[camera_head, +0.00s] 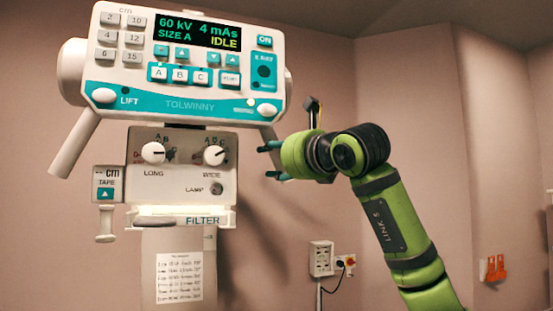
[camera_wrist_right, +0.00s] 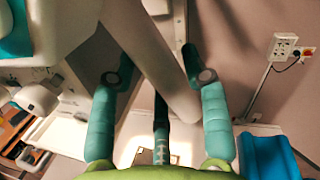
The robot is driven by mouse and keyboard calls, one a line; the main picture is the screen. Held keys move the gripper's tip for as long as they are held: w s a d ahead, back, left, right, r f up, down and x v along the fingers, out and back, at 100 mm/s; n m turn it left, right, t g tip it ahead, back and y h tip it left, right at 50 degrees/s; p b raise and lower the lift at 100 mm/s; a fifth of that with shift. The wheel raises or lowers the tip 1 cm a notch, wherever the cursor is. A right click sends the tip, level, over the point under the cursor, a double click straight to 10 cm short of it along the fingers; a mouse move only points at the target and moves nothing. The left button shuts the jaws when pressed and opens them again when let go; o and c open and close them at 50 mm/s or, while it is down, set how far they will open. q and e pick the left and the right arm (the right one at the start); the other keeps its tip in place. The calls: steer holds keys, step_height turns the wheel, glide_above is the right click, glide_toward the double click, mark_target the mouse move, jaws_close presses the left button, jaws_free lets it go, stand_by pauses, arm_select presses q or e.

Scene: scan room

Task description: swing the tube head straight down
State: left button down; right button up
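The white tube head (camera_head: 180,60) with its teal-framed control panel fills the upper left of the head view. Its display reads IDLE. The panel leans slightly, its right end lower. A collimator box with two knobs (camera_head: 183,165) hangs below it. A white handle (camera_head: 75,143) slants down on the left; the right handle (camera_head: 268,134) shows only partly. In the wrist view, the handle (camera_wrist_right: 148,50) runs between the spread fingers of the right gripper (camera_wrist_right: 158,76); contact cannot be told. My left gripper is out of view.
A wall socket box (camera_head: 321,258) with a plugged cable is on the wall behind. Red-orange items (camera_head: 493,268) hang at the far right. A blue object (camera_wrist_right: 270,157) shows low right in the wrist view.

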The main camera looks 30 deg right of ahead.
steer(key=shift+w, duration=0.25)
steer(key=shift+s+d, duration=0.1)
steer(key=shift+s, duration=0.2)
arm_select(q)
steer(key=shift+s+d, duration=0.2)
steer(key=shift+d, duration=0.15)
arm_select(e)
steer(key=s, duration=1.1)
steer(key=shift+s+f, duration=0.2)
steer(key=shift+f, duration=0.1)
